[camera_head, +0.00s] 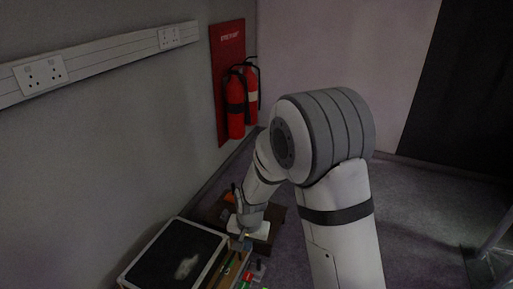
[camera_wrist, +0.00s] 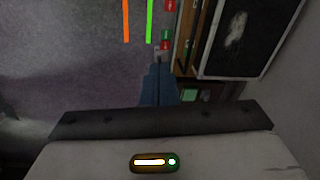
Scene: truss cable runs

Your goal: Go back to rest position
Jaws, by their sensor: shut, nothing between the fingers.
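My arm rises at the centre right of the head view, bends over at its elbow and reaches down to the left. My gripper (camera_head: 246,236) is at the low end, just right of a black-topped case and above the dark floor items. In the wrist view the fingers of my gripper (camera_wrist: 158,68) are together with nothing between them. They point toward a wooden-edged rack. The gripper's lower parts are partly hidden by my own wrist in the head view.
The black-topped case (camera_head: 176,252) stands by the left wall; it also shows in the wrist view (camera_wrist: 262,40). Red fire extinguishers (camera_head: 236,105) hang in the corner. An orange strip (camera_wrist: 126,20) and a green strip (camera_wrist: 149,20) show beside the rack.

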